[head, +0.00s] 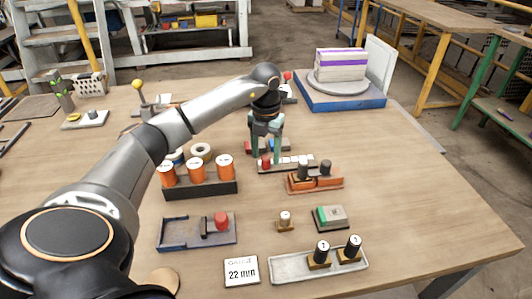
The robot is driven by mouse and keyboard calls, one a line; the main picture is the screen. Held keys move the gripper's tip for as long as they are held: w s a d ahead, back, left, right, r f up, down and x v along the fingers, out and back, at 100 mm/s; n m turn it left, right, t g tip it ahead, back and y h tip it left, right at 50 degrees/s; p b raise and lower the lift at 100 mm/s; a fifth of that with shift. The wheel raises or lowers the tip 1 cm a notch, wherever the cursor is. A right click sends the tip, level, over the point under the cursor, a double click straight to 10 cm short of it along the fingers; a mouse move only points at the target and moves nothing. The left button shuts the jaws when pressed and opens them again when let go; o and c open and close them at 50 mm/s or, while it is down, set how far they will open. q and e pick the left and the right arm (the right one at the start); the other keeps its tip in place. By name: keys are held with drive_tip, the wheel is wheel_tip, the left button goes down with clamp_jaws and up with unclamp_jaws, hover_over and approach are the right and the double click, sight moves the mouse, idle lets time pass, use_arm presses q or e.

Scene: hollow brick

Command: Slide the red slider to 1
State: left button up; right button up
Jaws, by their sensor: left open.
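A slider strip with a row of white marked tiles (296,163) lies at the middle of the table. The red slider knob (266,162) is at its left end. The numbers on the tiles are too small to read. My left gripper (266,153) points down at that left end, its fingers apart, one on each side of the red knob as seen here. I cannot tell whether the fingers touch the knob. A darker track with red parts (252,147) shows just behind, partly hidden by the gripper. My right gripper is not in view.
A holder with orange cylinders (196,174) stands left of the strip. An orange block with dark knobs (315,180) is close in front right. A blue-grey tray with a red knob (198,232), a green-topped box (329,217) and a tray with black cylinders (290,268) are nearer.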

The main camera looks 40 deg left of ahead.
use_arm(q)
clamp_jaws()
idle(0.6)
idle(0.9)
